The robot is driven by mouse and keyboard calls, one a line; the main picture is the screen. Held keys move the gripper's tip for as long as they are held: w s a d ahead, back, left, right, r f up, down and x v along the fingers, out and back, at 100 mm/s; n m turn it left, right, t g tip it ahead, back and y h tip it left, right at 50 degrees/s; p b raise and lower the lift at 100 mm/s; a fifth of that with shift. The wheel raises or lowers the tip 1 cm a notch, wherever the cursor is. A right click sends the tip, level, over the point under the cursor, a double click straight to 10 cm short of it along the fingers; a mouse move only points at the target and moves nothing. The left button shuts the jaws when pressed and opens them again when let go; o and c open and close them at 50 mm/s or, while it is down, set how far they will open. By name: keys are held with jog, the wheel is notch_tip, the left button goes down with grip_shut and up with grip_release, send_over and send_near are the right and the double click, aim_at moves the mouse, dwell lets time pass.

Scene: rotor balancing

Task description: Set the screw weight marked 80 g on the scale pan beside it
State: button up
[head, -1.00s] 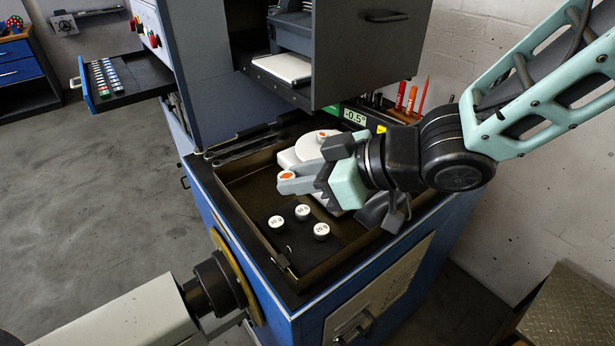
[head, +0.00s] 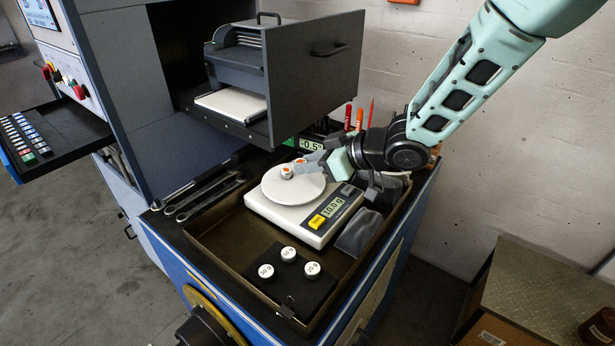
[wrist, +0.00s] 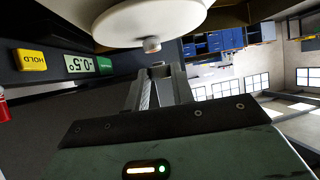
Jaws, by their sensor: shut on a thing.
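The scale (head: 290,222) stands in the tray, with its round white pan (head: 293,192) on top and a yellow button and display on its front. A small weight with an orange top (head: 287,172) stands on the pan. My gripper (head: 302,165) reaches in from the right, low over the pan's far side, shut on a second orange-topped weight (head: 300,161) close behind the first. I cannot read their marks or tell whether the held one touches the pan. The wrist view, upside down, shows the pan (wrist: 150,20), a weight (wrist: 151,45) on it and my fingers (wrist: 158,68).
Several white-topped weights, one of them here (head: 288,254), stand on a black pad (head: 290,291) in front of the scale. Wrenches (head: 205,196) lie left.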

jog(key=shift+f, duration=1.95)
jog(key=shift+f, duration=0.1)
jog(key=o, duration=1)
jog(key=shift+f, duration=0.1)
jog(key=shift+r, duration=0.2)
jog(key=b+v, duration=0.2)
jog(key=v, duration=1)
jog(key=s+d+m+g+h, duration=0.1)
jog(key=s+h, duration=0.4)
jog(key=s, duration=0.8)
jog(key=s+d+r+m+g+h, duration=0.1)
jog(key=s+d+m+g+h, duration=0.1)
jog(key=s, duration=1.1)
jog(key=m+g+h, duration=0.1)
jog(key=g+h, duration=0.1)
jog(key=h, duration=0.1)
jog(key=shift+s+d+m+g, duration=0.2)
jog(key=shift+s+m+g, duration=0.1)
jog(key=shift+s+m, duration=0.1)
